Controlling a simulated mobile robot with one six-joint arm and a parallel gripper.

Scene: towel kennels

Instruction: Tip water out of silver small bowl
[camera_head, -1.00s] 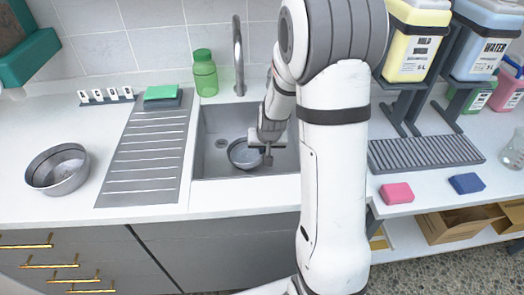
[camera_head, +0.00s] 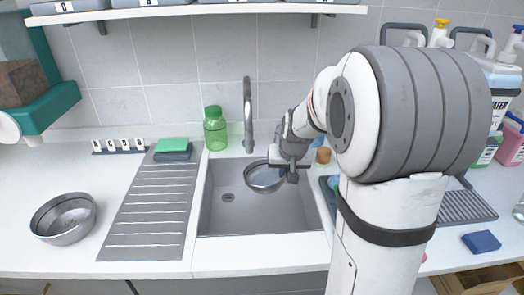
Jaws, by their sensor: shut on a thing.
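The small silver bowl (camera_head: 263,186) is over the right part of the grey sink (camera_head: 225,217). Its rim looks tilted, with the opening partly facing the camera. My gripper (camera_head: 282,166) is shut on the bowl at its right, far side. The gripper partly hides that side of the rim. I cannot tell whether water is in the bowl. The sink's drain (camera_head: 228,197) shows to the left of the bowl, and the sink floor looks bare.
A larger silver bowl (camera_head: 64,230) stands on the left counter beside the ribbed draining board (camera_head: 150,215). The tap (camera_head: 247,112) and a green bottle (camera_head: 214,130) stand behind the sink. A brown cup (camera_head: 323,155) is right of my gripper. A shelf (camera_head: 200,11) spans above.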

